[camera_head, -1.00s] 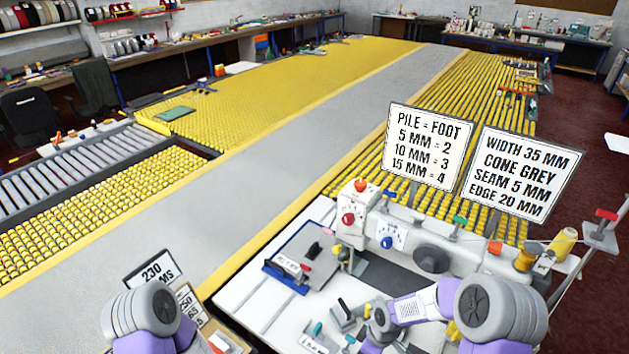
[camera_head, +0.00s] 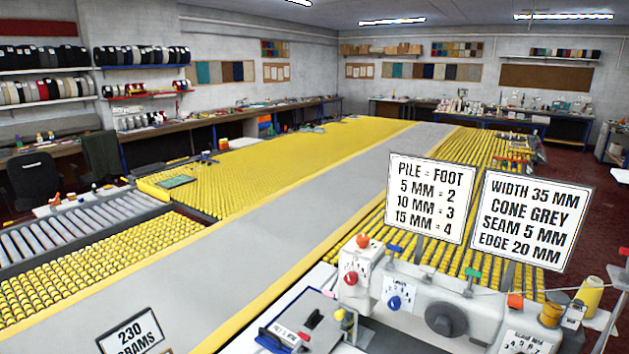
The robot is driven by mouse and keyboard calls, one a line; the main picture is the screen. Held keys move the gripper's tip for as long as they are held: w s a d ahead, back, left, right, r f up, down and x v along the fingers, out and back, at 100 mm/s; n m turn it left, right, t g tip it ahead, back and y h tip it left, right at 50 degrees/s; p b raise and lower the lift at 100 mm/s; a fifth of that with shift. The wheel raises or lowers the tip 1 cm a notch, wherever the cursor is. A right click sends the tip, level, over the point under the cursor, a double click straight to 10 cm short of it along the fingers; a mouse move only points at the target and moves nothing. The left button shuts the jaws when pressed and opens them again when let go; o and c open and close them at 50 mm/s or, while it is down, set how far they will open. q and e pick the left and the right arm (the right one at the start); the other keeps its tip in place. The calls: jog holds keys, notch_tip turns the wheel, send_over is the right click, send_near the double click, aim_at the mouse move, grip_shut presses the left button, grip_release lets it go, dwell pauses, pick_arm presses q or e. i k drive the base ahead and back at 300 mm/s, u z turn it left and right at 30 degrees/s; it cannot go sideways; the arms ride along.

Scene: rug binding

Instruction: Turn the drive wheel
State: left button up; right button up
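The white sewing machine (camera_head: 423,300) stands at the lower right. A dark grey round wheel (camera_head: 446,319) sits on its near face and looks like the drive wheel. To its left on the same machine are a blue dial (camera_head: 394,303) and a red knob (camera_head: 351,278). An orange-red knob (camera_head: 363,241) sits on top. Neither of my grippers shows in this view, so whether they are open or shut is hidden. The lower part of the machine is cut off by the bottom edge.
Two signs, the pile sign (camera_head: 431,200) and the width sign (camera_head: 524,219), stand behind the machine. A yellow thread cone (camera_head: 588,297) is at its right. A clamp plate (camera_head: 307,323) lies at its left. A grey strip (camera_head: 255,232) runs between yellow roller beds.

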aim_at(446, 320)
jog(key=z, duration=1)
jog(key=k, duration=0.2)
